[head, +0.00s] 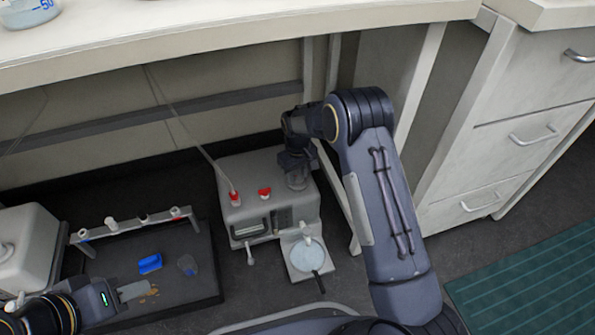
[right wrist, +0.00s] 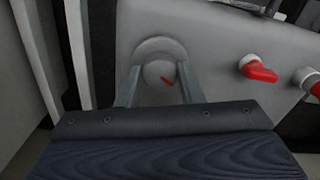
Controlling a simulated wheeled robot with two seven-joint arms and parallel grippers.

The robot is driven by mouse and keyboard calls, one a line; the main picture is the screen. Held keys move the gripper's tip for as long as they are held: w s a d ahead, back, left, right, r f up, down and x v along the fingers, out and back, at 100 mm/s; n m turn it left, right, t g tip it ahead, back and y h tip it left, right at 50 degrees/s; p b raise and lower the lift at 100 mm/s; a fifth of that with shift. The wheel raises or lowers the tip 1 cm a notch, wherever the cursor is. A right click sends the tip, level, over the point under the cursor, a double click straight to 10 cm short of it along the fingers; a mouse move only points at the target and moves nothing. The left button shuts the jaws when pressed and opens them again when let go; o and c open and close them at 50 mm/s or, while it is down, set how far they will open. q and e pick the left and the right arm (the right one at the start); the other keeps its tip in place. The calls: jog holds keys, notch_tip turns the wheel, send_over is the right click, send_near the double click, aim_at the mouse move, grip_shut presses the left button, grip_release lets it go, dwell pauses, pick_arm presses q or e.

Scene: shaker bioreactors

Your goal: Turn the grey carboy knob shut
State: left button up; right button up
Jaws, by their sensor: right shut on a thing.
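The grey carboy knob (right wrist: 158,73) is round with a red mark slanting on its face. It sits on the pale grey box (right wrist: 215,45), the same box (head: 240,170) seen on the floor in the head view. My right gripper (right wrist: 158,88) has its two fingers on either side of the knob and is shut on it. In the head view my right gripper (head: 297,172) reaches down to the box's right top, and the knob there is mostly hidden. My left gripper (head: 135,291) is at the lower left, away from the box; its jaw opening is unclear.
Two red taps (head: 234,198) (head: 265,192) are on the box, left of the knob. A round dish (head: 308,256) stands in front. A dark tray (head: 205,262) with a rack and blue piece (head: 150,263) lies left. The bench (head: 230,35) overhangs behind; drawers (head: 530,130) stand right.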

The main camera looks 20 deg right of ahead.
jog(key=m+p, duration=0.1)
jog(key=m, duration=0.1)
jog(key=shift+r+m+p, duration=0.15)
jog(key=shift+m+p, duration=0.15)
jog(key=shift+m, duration=0.1)
jog(key=m+p, duration=0.1)
jog(key=m, duration=0.1)
jog(key=shift+m, duration=0.3)
jog(key=m+p, duration=0.1)
jog(key=m, duration=0.2)
jog(key=shift+m+p, duration=0.6)
jog(key=shift+m, duration=1.1)
jog(key=o, duration=1)
